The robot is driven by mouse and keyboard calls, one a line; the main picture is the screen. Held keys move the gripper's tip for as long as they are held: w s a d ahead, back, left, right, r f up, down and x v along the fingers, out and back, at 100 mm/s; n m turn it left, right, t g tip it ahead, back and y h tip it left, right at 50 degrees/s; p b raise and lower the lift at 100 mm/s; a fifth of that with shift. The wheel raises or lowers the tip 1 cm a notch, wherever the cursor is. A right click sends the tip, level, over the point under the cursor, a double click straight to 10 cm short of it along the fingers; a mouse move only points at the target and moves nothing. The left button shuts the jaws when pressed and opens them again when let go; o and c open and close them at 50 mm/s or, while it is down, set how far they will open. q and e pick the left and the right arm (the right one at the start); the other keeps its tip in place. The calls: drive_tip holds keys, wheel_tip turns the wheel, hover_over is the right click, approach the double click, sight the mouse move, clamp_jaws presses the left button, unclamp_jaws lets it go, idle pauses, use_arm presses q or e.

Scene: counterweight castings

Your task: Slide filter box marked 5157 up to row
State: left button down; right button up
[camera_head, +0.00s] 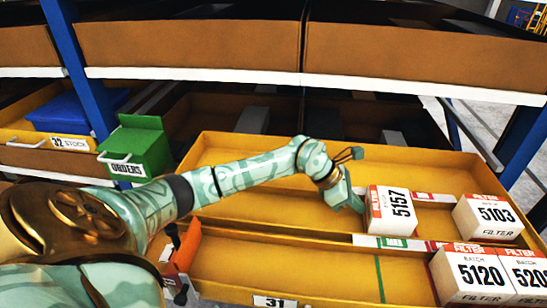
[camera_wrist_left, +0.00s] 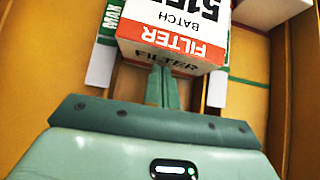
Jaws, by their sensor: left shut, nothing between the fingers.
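The filter box marked 5157 (camera_head: 390,209) is white with a red top band and stands in the back part of the yellow tray (camera_head: 245,148). In the left wrist view the same box (camera_wrist_left: 178,25) is right in front of the fingers. My left gripper (camera_head: 357,203) is shut and empty, its fingertips at the left side of the box. In the left wrist view the shut fingers (camera_wrist_left: 160,88) reach the box's lower edge; I cannot tell whether they press on it. A box marked 5103 (camera_head: 487,218) stands to the right, with a gap between. My right gripper is not in view.
Boxes marked 5120 (camera_head: 470,277) and 520-something (camera_head: 523,272) stand side by side in the front part of the tray. A divider with a green MAX label (camera_head: 392,243) separates the parts. A green ORDERS bin (camera_head: 135,150) stands left. Shelf bins (camera_head: 400,55) hang above.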

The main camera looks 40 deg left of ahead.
sight(411, 205)
use_arm(q)
drive_tip(key=w+d+b, duration=0.1)
drive_tip(key=w+d, duration=0.1)
drive_tip(key=d, duration=0.1)
drive_tip(key=w+d+b, duration=0.1)
drive_tip(key=w+d, duration=0.2)
drive_tip(key=d, duration=0.1)
drive_tip(key=w+d+b, duration=0.1)
drive_tip(key=w+d, duration=0.2)
drive_tip(key=d, duration=0.1)
drive_tip(key=shift+f, duration=0.1)
drive_tip(key=shift+w+d, duration=0.25)
drive_tip(key=shift+d, duration=0.05)
drive_tip(key=shift+a, duration=0.15)
